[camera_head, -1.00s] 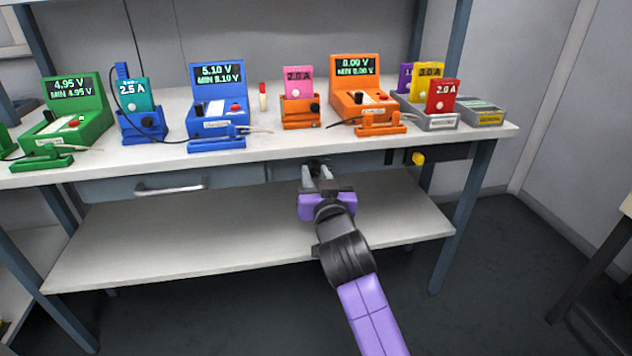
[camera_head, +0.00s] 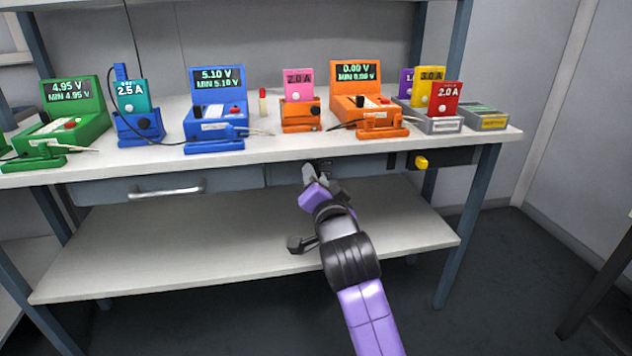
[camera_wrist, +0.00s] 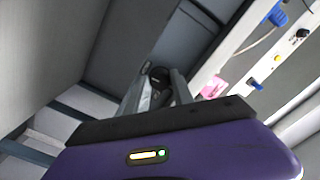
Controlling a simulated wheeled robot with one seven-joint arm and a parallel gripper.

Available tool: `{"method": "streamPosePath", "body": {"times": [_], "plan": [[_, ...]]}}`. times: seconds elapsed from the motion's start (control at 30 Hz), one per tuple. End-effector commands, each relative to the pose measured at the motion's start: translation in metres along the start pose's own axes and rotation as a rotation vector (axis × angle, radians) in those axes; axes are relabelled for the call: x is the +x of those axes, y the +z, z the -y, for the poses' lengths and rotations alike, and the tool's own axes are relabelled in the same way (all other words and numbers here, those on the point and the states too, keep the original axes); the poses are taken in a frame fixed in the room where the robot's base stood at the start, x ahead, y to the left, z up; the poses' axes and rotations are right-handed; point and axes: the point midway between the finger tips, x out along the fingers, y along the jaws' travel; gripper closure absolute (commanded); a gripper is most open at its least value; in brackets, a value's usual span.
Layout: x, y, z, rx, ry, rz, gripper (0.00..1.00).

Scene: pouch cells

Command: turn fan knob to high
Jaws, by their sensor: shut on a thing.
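The gripper is rolled to a slant there. The knob's setting marks are too small or hidden to read.
The white tabletop (camera_head: 275,148) above carries a green device (camera_head: 62,130), a blue device (camera_head: 212,120) and an orange device (camera_head: 360,110). A yellow knob (camera_head: 421,162) is to the right under the edge. A drawer handle (camera_head: 166,191) is to the left. The lower shelf (camera_head: 180,245) is bare.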

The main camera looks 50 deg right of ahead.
Motion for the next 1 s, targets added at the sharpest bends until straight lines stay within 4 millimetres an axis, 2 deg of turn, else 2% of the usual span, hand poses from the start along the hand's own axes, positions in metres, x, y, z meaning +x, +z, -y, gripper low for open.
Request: {"method": "streamPosePath", "body": {"times": [0.5,0.53,0.57,0.87,1.0], "plan": [[-0.0001,0.0017,-0.0016,0.021,0.004,0.004,1.0],[-0.0001,0.0017,-0.0016,0.021,0.004,0.004,0.69],[-0.0001,0.0016,-0.0016,0.021,0.004,0.004,0.64],[-0.0003,0.0006,-0.0005,0.02,0.002,0.001,0.62],[-0.0084,0.0008,0.0002,0.019,0.001,0.003,0.62]]}}
